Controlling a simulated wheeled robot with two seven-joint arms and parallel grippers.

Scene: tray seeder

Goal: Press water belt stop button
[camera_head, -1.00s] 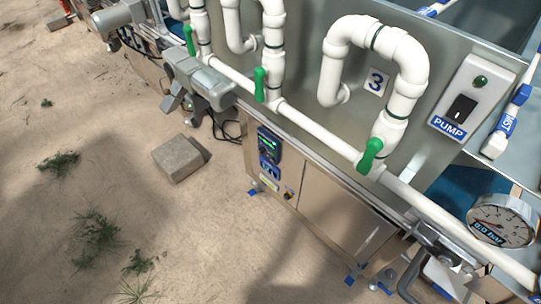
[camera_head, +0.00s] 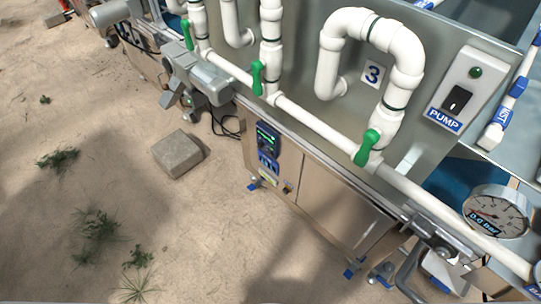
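The steel machine front carries a small dark control box (camera_head: 267,139) with a green-lit display and a blue label below it. A small dark knob or button (camera_head: 287,188) sits on the steel panel below, beside a yellowish label (camera_head: 268,178). The lettering there is too small to read, so I cannot tell which part is the water belt stop button. A grey PUMP box (camera_head: 467,88) with a green button and a black rocker switch stands at the upper right. Neither of my grippers is in view.
White pipes with green valve handles (camera_head: 367,147) run along the machine's front. A pressure gauge (camera_head: 497,212) and a grey bent handle (camera_head: 408,272) stick out at the lower right. A grey block (camera_head: 178,153) lies on the sandy ground. Open sand lies at the left.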

